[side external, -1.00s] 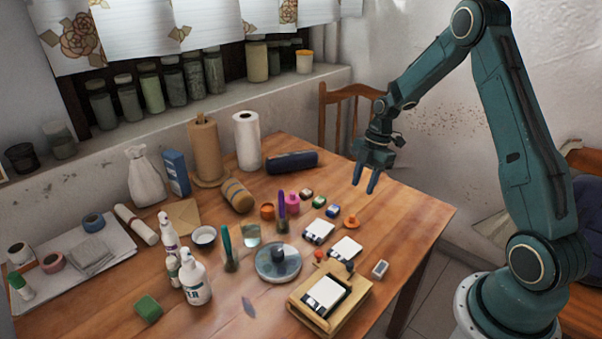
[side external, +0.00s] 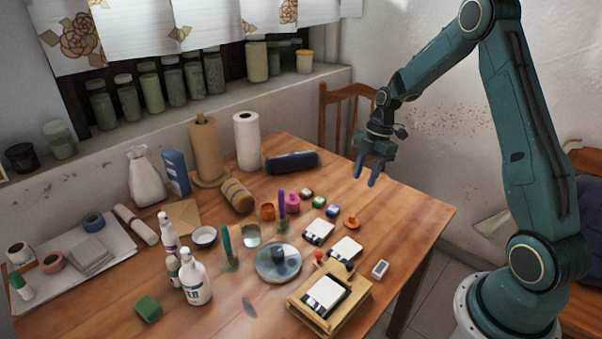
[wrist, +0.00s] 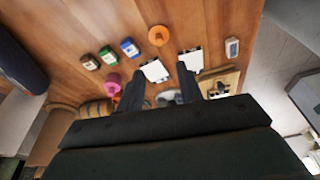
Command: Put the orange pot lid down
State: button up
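The orange pot lid (side external: 351,223) lies on the wooden table near its right edge, beside the white cards. It also shows in the wrist view (wrist: 158,35), apart from my fingers. The small orange pot (side external: 267,211) stands further left, next to a pink pot (side external: 292,203). My gripper (side external: 365,181) hangs above the table's right side, up and back from the lid. Its two fingers are spread, with nothing between them, and point down. The wrist view shows the gap between the fingers (wrist: 160,85).
White cards (side external: 319,232), small coloured ink bottles (side external: 319,202) and a wooden box (side external: 300,305) are near the lid. A purple upright tool (side external: 281,203) stands by the orange pot. A dark blue case (side external: 292,162) lies at the back. The table's right corner is clear.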

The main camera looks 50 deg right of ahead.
jog(key=s+a+r+m+t+h, duration=0.1)
jog(key=s+a+r+m, duration=0.4)
jog(key=r, duration=0.4)
jog(key=s+a+r+m+t+h, duration=0.1)
jog(key=s+a+r+m, duration=0.15)
jog(key=a+r, duration=0.5)
jog(key=s+a+r+m+t, duration=0.1)
jog(key=s+a+r+m, duration=0.1)
jog(key=s+m, duration=0.2)
jog(key=s+a+r+m+t+h, duration=0.1)
jog(key=s+a+r+m+t, duration=0.1)
jog(key=s, duration=0.9)
jog(key=a+r+m, duration=0.1)
jog(key=m, duration=0.1)
jog(key=shift+s+a+m, duration=0.15)
jog(key=shift+s+m, duration=0.15)
jog(key=shift+m, duration=0.05)
